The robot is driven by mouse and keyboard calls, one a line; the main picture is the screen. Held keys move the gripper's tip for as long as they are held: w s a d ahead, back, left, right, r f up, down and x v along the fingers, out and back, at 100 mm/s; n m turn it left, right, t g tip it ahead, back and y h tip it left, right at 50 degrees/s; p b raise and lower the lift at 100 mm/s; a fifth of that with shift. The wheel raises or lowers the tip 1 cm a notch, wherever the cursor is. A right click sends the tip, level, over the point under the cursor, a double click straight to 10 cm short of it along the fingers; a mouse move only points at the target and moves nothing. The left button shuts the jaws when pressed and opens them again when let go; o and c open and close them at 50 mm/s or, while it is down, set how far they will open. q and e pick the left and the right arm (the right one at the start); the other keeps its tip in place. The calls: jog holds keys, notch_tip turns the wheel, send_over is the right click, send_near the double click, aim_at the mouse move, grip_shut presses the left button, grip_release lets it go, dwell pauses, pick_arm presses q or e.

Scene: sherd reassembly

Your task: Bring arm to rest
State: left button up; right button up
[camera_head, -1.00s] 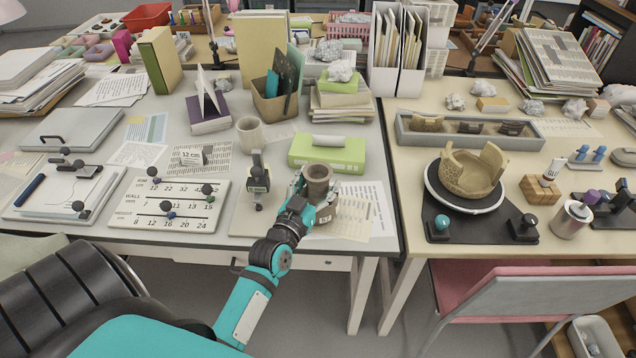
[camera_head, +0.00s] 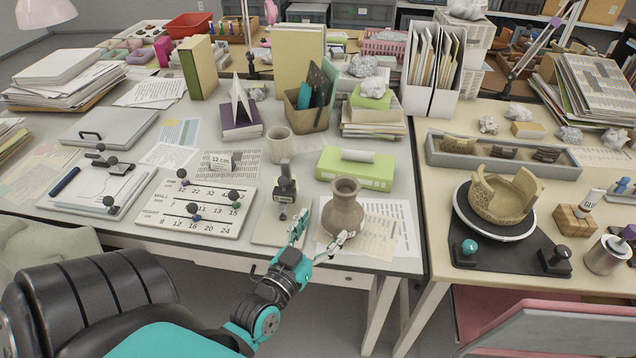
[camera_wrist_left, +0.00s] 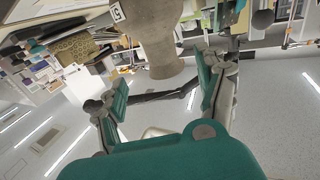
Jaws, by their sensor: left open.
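My left gripper (camera_head: 324,230) is open and empty at the front edge of the left desk. Its two fingers are spread, teal with dark joints, and they also show in the left wrist view (camera_wrist_left: 155,98). A brown clay vase (camera_head: 344,212) stands upright on printed papers just beyond the fingers. In the left wrist view the vase (camera_wrist_left: 158,38) appears upside down, beyond the open fingers, with a small numbered label (camera_wrist_left: 117,13) beside it. I cannot tell whether a fingertip touches the vase. My right gripper is in neither view.
A caliper-like stand (camera_head: 285,190) is left of the vase, a slider board (camera_head: 195,207) further left. A partly rebuilt bowl (camera_head: 503,197) sits on the right desk. Floor shows in front of the desk.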

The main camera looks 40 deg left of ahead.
pick_arm(q)
jog(key=shift+s+d, duration=0.1)
jog(key=shift+s, duration=0.4)
